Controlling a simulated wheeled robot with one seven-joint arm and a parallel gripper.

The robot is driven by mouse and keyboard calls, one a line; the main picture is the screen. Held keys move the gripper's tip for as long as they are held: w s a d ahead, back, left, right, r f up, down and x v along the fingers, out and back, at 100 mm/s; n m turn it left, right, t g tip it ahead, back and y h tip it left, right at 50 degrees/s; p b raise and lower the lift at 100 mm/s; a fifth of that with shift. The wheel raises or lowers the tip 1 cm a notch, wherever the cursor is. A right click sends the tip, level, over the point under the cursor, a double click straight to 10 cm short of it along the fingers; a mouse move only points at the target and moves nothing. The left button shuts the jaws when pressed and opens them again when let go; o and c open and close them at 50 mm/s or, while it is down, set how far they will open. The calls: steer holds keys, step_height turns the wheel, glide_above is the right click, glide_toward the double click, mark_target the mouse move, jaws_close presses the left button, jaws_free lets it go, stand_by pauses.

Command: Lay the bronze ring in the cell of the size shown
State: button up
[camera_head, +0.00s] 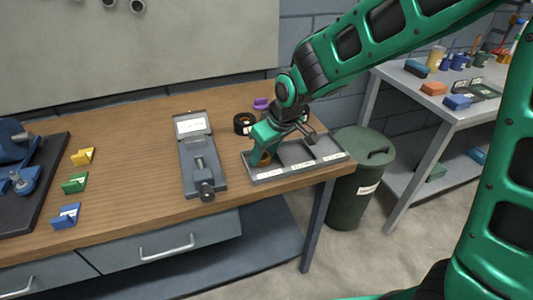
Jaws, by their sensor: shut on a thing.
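The bronze ring (265,159) shows at the tips of my gripper (262,155), over the left cell of the grey tray. My gripper is shut on the ring, which looks upright or tilted. I cannot tell whether the ring touches the cell floor. The grey tray (300,168) lies at the bench's right end, with several cells and white labels on its front edge, too small to read. My gripper and wrist hide part of the tray's back. A grey gauge (203,165) with a white display plate (191,126) lies left of the tray.
A black roll (242,123) and a purple piece (261,103) lie behind the tray. Yellow (83,156), green (74,183) and blue (65,216) holders stand at left. A dark green bin (358,185) stands beside the bench. The wood between holders and gauge is clear.

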steer(key=shift+f, duration=0.2)
steer(key=o, duration=0.9)
steer(key=shift+f, duration=0.1)
steer(key=v, duration=1.2)
